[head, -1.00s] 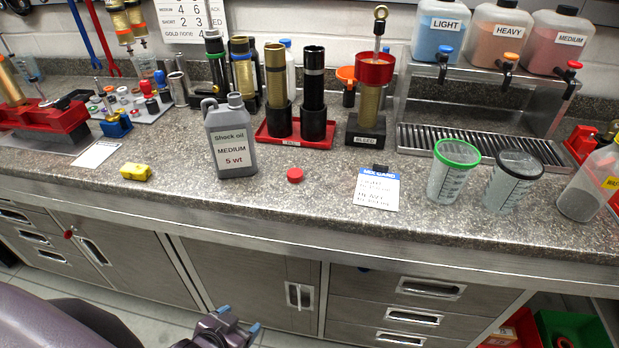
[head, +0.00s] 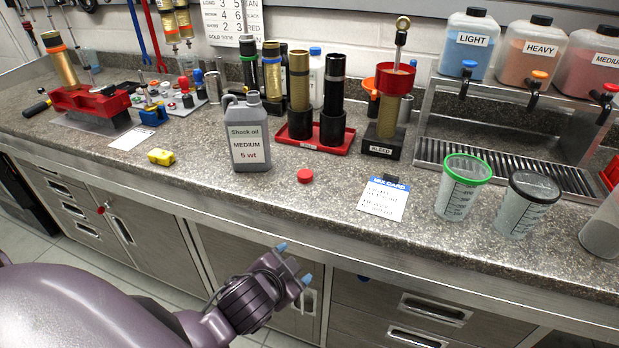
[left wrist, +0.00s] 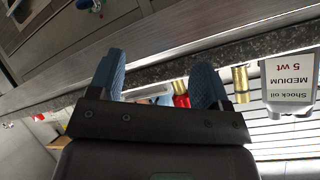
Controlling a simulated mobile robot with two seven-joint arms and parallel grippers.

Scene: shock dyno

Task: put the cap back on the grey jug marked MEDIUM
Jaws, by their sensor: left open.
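The grey jug (head: 246,135) labelled "Shock oil MEDIUM 5 wt" stands upright on the counter, with its neck bare on top. It also shows upside down at the right of the left wrist view (left wrist: 289,88). A red cap (head: 305,176) lies on the counter to the right of the jug and nearer the front edge. My left gripper (head: 293,262) is open and empty, in front of the counter and below its top, short of the cap. Its two blue fingertips stand apart in the left wrist view (left wrist: 162,80). My right gripper is not in view.
A yellow block (head: 161,157) lies left of the jug. A red tray (head: 289,137) with dark-based cylinders stands behind the cap. A mix card (head: 384,198) and two measuring cups (head: 462,186) are to the right. The counter around the cap is clear.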

